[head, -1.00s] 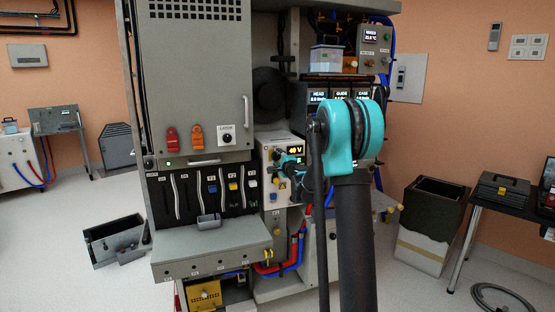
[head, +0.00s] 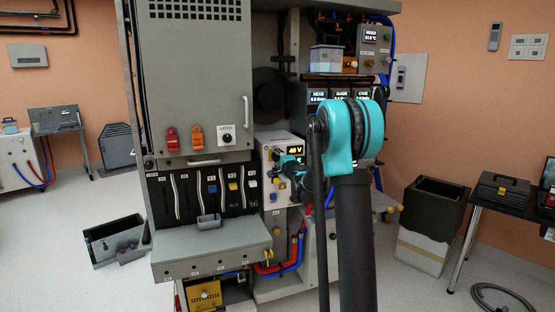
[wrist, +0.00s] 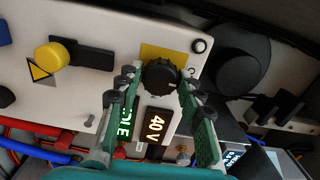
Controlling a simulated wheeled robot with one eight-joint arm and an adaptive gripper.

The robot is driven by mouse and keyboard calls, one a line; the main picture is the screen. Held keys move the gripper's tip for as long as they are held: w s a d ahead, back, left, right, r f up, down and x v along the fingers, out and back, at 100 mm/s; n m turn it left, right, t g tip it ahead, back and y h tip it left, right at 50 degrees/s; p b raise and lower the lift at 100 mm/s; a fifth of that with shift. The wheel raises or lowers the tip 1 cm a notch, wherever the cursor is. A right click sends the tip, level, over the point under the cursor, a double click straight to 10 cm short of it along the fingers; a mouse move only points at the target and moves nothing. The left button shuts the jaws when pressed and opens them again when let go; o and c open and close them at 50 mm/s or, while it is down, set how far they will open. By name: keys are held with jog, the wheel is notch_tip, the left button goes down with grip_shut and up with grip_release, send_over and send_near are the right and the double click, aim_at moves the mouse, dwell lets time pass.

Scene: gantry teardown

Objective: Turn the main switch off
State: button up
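The main switch looks to be the black rotary knob (wrist: 160,76) on a yellow plate (wrist: 150,52), on the pale front panel of a control box (head: 271,190). My gripper (wrist: 158,82) points at this panel with its two green fingers apart, one on each side of the knob. Narrow gaps seem to show between the fingertips and the knob; contact cannot be told for sure. Beside the knob, a display (wrist: 156,122) reads 40 V, and a green readout is partly hidden by a finger. In the head view my gripper (head: 284,166) and arm cover the knob.
A yellow round button (wrist: 50,57) and a warning triangle (wrist: 40,75) sit left of the knob. A large black round part (wrist: 236,72) stands close on the right. In the head view, a grey cabinet door (head: 200,80) and a ledge (head: 212,250) flank the box.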

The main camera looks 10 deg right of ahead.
jog(key=o, duration=0.3)
jog(key=shift+o, duration=0.2)
jog(key=v, duration=1.2)
jog(key=s+a+f+n+g+y, duration=0.1)
jog(key=s+a+f+n+g, duration=0.25)
jog(key=s, duration=0.35)
jog(key=s+a+f+n+g, duration=0.2)
jog(key=s+f+n, duration=0.25)
jog(key=s, duration=0.35)
jog(key=s+a+f+n+g+y, duration=0.1)
jog(key=s+a+f+n+g, duration=0.2)
jog(key=s, duration=0.4)
jog(key=s+d+f+n+g+h, duration=0.2)
jog(key=s+d+f, duration=0.3)
jog(key=s, duration=0.5)
jog(key=s+d+f+n+g+h, duration=0.2)
jog(key=s+d+f+g+h, duration=0.1)
jog(key=s+f, duration=0.6)
jog(key=shift+s+d+f+h, duration=0.25)
jog(key=shift+s+d+h, duration=0.25)
jog(key=shift+s+d, duration=0.55)
